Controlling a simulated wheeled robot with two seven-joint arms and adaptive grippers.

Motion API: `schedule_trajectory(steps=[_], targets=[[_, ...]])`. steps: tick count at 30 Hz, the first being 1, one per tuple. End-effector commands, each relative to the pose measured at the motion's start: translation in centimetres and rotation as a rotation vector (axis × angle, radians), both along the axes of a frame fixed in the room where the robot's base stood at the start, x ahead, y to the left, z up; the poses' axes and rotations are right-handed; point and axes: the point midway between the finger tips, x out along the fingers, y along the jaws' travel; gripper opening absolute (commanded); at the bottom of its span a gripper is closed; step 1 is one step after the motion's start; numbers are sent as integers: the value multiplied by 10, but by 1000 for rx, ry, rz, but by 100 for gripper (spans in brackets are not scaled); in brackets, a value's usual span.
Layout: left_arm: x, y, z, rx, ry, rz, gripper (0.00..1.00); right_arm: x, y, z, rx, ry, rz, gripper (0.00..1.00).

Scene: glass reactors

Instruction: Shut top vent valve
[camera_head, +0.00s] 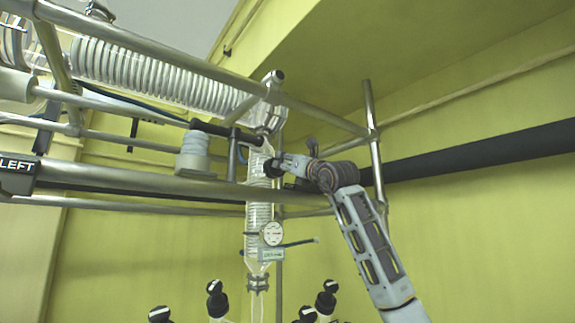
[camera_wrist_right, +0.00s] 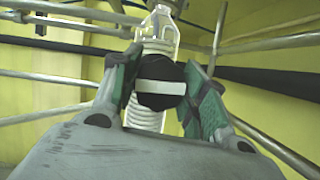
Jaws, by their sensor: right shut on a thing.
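The top vent valve shows a round black knob with a white bar (camera_wrist_right: 160,87) in the right wrist view. In the head view its dark knob (camera_head: 273,168) sits beside the upper end of the vertical glass condenser (camera_head: 258,222). My right gripper (camera_head: 283,166) reaches it from the right. In the right wrist view the green-padded fingers of my right gripper (camera_wrist_right: 163,88) stand on both sides of the knob and are shut on it. The white bar lies roughly horizontal in that view. The valve body behind the knob is mostly hidden.
Steel rack pipes (camera_head: 180,187) cross in front and around the glass. A horizontal glass coil (camera_head: 150,75) lies at upper left, and a thick black pipe (camera_head: 480,152) runs at right. A dial gauge (camera_head: 272,233) hangs low on the condenser. Several black knobs stand below.

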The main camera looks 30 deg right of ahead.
Motion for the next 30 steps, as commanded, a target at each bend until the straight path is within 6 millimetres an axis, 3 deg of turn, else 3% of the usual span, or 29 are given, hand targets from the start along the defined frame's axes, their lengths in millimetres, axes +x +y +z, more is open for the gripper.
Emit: schedule_trajectory(steps=[1,6,20,30], targets=[[0,0,0,0,0,0,64,-1,-1,1,0,-2,0,47],[0,0,0,0,0,0,64,-1,-1,1,0,-2,0,66],[-1,1,0,1,1,0,64,-2,-1,-1,0,0,0,66],[0,0,0,0,0,0,64,-21,-1,-9,-2,0,-1,66]])
